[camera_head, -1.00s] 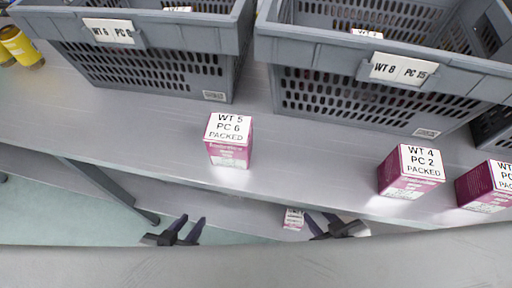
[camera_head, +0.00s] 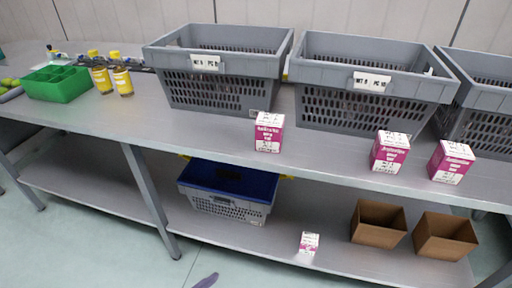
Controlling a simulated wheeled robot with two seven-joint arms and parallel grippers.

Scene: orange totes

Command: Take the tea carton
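Small pink-and-white cartons with printed white tops stand upright near the front edge of the grey table: one at the middle (camera_head: 269,133), one to its right (camera_head: 390,152) and one further right (camera_head: 451,162). Another small pink-and-white carton (camera_head: 309,244) is on the lower shelf. I cannot tell which one is the tea carton. Only a dark purple fingertip of my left gripper (camera_head: 207,280) shows at the bottom edge, apart from every carton; its opening is hidden. My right gripper is out of view.
Grey crates (camera_head: 217,86) (camera_head: 363,104) (camera_head: 480,125) stand behind the cartons. A green divided tray (camera_head: 57,92) and yellow-labelled bottles (camera_head: 122,81) are at the left. The table's left front is clear.

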